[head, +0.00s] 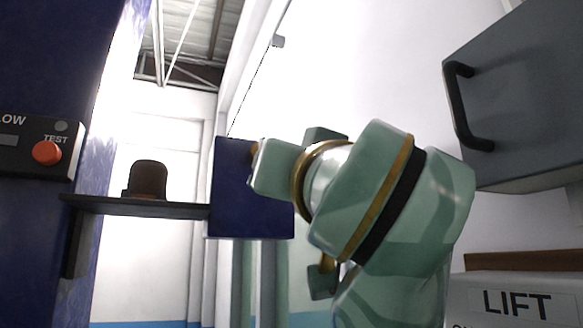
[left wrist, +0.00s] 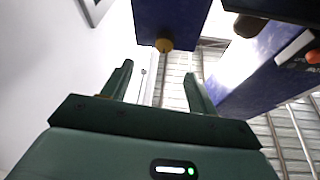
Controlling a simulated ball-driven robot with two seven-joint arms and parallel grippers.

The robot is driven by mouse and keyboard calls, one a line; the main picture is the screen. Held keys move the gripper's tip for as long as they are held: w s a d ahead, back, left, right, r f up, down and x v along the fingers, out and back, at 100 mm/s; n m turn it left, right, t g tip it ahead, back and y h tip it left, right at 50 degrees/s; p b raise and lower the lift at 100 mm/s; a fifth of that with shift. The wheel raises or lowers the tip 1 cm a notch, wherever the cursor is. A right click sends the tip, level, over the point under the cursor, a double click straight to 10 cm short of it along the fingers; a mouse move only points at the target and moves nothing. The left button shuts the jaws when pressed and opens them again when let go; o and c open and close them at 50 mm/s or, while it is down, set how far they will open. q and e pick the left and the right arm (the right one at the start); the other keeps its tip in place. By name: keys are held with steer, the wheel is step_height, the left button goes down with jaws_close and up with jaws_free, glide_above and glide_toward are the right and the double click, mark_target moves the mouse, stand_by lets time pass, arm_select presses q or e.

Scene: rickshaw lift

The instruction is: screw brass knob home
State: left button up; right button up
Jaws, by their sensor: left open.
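The brass knob (left wrist: 164,45) sits on the face of a dark blue box (left wrist: 172,18) in the left wrist view. In the head view, a small part of the knob (head: 254,150) shows at the right side of the blue box (head: 228,190), partly hidden by my gripper. My left gripper (left wrist: 160,88) is open and empty. The knob lies just beyond its fingertips, roughly in line with the gap between them. In the head view the gripper (head: 268,168) is close beside the box. Whether the knob is fully seated cannot be told. My right gripper is not in view.
A dark shelf (head: 175,209) joins the box to a blue post (head: 40,230) and bears a brown cap-shaped thing (head: 148,180). A panel with an orange TEST button (head: 47,152) is on the post. A grey cabinet with a black handle (head: 462,110) hangs right, above a LIFT sign (head: 516,303).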

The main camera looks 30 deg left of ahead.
mark_target(251, 151)
arm_select(q)
steer(key=s+p+x, duration=0.1)
steer(key=p+x, duration=0.6)
steer(key=x, duration=0.7)
steer(key=shift+w+a+r, duration=0.3)
steer(key=shift+a+r, duration=0.1)
steer(key=shift+a, duration=0.2)
steer(key=c, duration=1)
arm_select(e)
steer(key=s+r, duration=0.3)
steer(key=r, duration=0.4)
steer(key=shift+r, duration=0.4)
